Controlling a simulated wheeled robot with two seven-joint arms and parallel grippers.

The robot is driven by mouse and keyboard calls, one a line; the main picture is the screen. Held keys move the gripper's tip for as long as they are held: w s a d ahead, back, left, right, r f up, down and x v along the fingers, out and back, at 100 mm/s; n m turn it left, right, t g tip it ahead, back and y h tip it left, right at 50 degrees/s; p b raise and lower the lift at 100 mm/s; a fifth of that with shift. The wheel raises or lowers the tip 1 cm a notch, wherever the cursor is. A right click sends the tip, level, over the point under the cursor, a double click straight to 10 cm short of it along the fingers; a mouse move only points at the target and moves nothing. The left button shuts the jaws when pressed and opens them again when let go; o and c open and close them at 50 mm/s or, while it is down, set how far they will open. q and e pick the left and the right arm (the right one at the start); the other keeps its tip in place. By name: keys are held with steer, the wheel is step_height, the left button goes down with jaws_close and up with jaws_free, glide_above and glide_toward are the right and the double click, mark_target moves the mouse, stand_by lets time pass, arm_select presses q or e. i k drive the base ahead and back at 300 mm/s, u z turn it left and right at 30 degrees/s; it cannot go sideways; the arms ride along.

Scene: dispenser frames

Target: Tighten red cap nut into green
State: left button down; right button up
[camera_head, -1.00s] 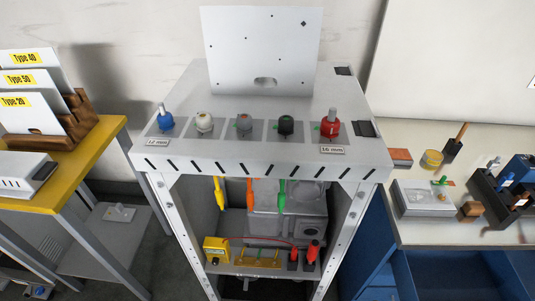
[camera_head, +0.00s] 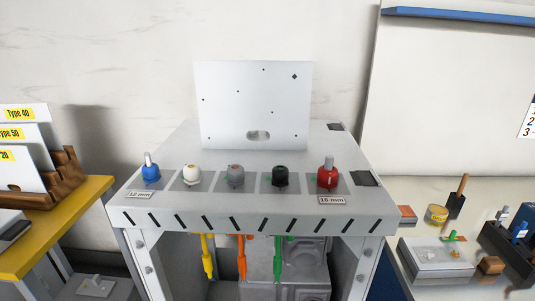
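A red cap-like piece (camera_head: 327,176) with a grey stem on top stands at the right end of a row on the grey cabinet top, above a "16 mm" label. A very dark, greenish-black piece (camera_head: 280,177) stands just left of it, apart from it. A green tool (camera_head: 278,262) hangs below the cabinet's front edge. I cannot tell which of these the task calls green. Neither of my grippers is in view.
The row also holds blue (camera_head: 151,173), white (camera_head: 192,174) and grey (camera_head: 236,176) pieces. Yellow (camera_head: 207,258) and orange (camera_head: 241,260) tools hang below. A white upright panel (camera_head: 230,105) stands behind. Tables flank the grey cabinet (camera_head: 250,212).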

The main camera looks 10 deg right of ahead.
mark_target(325, 176)
steer(key=u, duration=0.5)
steer(key=i, duration=0.25)
steer(key=z, duration=1.45)
